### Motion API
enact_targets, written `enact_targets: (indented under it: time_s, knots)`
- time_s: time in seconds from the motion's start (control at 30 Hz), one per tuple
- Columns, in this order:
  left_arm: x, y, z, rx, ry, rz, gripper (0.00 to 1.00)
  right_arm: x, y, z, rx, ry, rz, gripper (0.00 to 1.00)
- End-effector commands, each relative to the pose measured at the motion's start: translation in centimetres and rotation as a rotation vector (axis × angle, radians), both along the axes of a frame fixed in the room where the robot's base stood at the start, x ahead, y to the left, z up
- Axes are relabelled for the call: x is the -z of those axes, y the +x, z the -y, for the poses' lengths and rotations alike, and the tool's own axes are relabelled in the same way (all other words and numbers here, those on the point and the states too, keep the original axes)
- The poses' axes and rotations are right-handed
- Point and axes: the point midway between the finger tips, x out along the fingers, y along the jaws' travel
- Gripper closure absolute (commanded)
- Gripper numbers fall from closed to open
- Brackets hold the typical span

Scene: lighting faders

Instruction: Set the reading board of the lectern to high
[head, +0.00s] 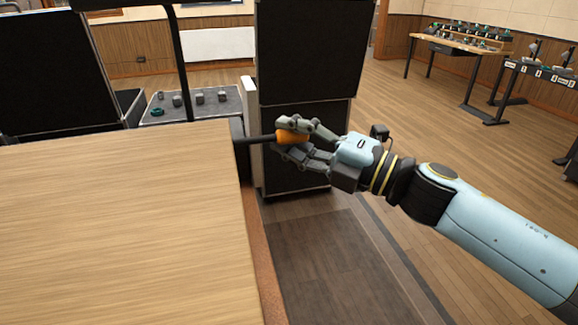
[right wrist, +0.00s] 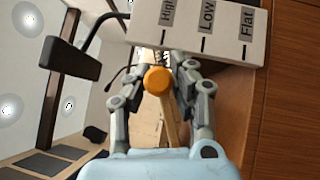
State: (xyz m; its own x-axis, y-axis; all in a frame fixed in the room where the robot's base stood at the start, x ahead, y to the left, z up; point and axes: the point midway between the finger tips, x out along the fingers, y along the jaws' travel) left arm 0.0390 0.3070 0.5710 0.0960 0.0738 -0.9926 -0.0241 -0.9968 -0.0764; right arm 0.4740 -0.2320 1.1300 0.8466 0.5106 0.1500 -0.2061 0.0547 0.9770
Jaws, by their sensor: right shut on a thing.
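The lectern's wooden reading board (head: 120,220) fills the left of the head view. A black lever (head: 260,139) with an orange grip (head: 291,136) sticks out from its far right side. My right gripper (head: 308,140) is shut around the orange grip. In the right wrist view the orange knob (right wrist: 158,80) sits between the fingers. Above it a white label plate (right wrist: 185,45) reads High, Low and Flat from left to right. The knob appears below the High mark, but the lever's exact setting cannot be told. My left gripper is not in view.
Black cabinets (head: 310,50) stand behind the lectern. A grey tray table (head: 205,103) with small objects is at the back. A black gooseneck (head: 178,60) rises by the board. Tables (head: 460,47) stand far right. The floor to the right is open.

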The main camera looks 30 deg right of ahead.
Motion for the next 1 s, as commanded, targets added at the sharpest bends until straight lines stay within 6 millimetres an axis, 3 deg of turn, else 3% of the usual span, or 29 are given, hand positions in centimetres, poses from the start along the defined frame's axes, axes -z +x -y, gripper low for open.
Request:
enact_targets:
  time_s: [0.3, 0.33, 0.5, 0.83, 1.0]
  knots:
    - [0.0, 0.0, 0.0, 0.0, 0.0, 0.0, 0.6, -0.6, -0.1, -0.1, -0.002, 0.001, 0.011, 1.0]
    - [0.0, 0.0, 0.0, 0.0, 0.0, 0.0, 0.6, -0.6, 0.0, -0.1, -0.002, 0.001, 0.011, 0.75]
    - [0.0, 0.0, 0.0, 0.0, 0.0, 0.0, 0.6, -0.5, -0.1, -0.1, -0.002, 0.001, 0.01, 0.53]
    - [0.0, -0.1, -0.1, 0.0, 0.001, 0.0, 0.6, -0.3, -0.3, 0.1, -0.001, -0.001, 0.007, 0.53]
    - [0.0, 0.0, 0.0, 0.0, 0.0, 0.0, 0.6, 0.1, -1.8, 1.0, -0.004, -0.004, 0.005, 0.53]
